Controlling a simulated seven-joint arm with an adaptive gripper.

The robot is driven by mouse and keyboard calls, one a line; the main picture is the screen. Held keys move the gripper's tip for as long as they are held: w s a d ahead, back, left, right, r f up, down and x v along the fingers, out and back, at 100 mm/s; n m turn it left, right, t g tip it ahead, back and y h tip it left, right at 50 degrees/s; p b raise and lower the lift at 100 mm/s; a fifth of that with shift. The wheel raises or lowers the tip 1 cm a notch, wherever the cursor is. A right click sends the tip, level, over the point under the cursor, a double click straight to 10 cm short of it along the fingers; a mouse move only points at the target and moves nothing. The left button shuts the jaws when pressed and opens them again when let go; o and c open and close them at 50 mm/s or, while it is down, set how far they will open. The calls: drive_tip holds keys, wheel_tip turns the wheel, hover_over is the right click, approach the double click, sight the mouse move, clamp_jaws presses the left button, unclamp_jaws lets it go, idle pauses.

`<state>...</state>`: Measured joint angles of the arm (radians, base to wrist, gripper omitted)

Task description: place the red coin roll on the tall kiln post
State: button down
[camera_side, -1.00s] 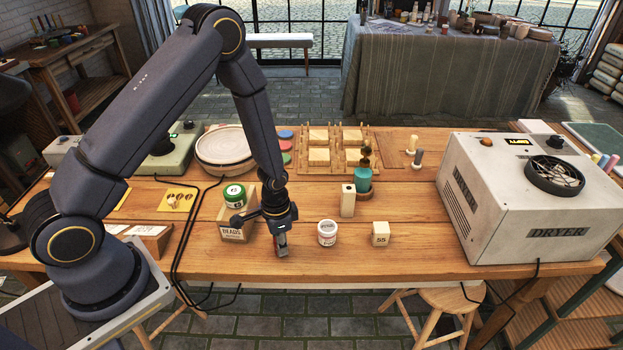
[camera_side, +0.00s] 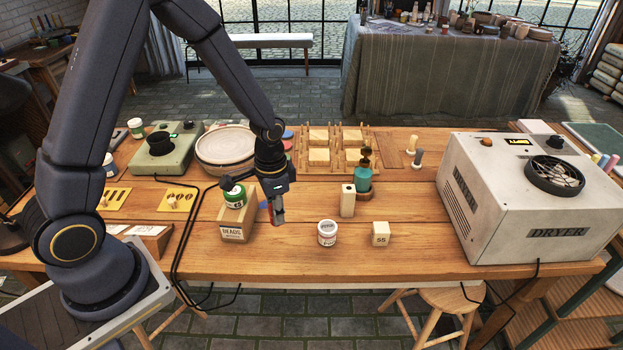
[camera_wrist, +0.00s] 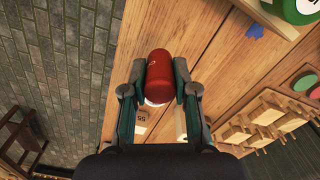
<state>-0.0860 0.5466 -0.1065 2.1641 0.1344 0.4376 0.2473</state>
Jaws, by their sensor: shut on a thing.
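My gripper (camera_side: 277,216) is shut on the red coin roll (camera_wrist: 158,75), which sits between the two fingers in the wrist view. In the side view only a sliver of red shows beside the fingers, which are above the table, right of the beads box. The tall kiln post appears to be the pale upright block (camera_side: 347,200), standing on the table to the right of my gripper. Part of it also shows in the wrist view (camera_wrist: 180,124), beside a finger. Nothing is visible on top of it except a small dark mark.
A white-lidded jar (camera_side: 327,233) and a small cube marked 55 (camera_side: 380,234) stand in front of the post. A teal pump bottle (camera_side: 363,178) stands behind it. The beads box (camera_side: 237,222) bears a green jar (camera_side: 235,196). The dryer (camera_side: 530,205) fills the right side.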

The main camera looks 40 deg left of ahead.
drive_tip(key=w+d+r, duration=0.2)
drive_tip(key=w+r, duration=0.7)
drive_tip(key=r, duration=0.3)
hover_over(349, 188)
drive_tip(key=s, duration=0.1)
drive_tip(key=shift+n, duration=0.3)
wheel_tip(349, 188, down, 9)
drive_tip(key=shift+r, duration=0.1)
drive_tip(key=shift+w+f, duration=0.4)
drive_tip(key=shift+f, duration=0.05)
drive_tip(key=shift+w+f, duration=0.15)
drive_tip(key=shift+f, duration=1.5)
drive_tip(key=shift+f, duration=0.15)
drive_tip(key=c, duration=0.9)
unclamp_jaws()
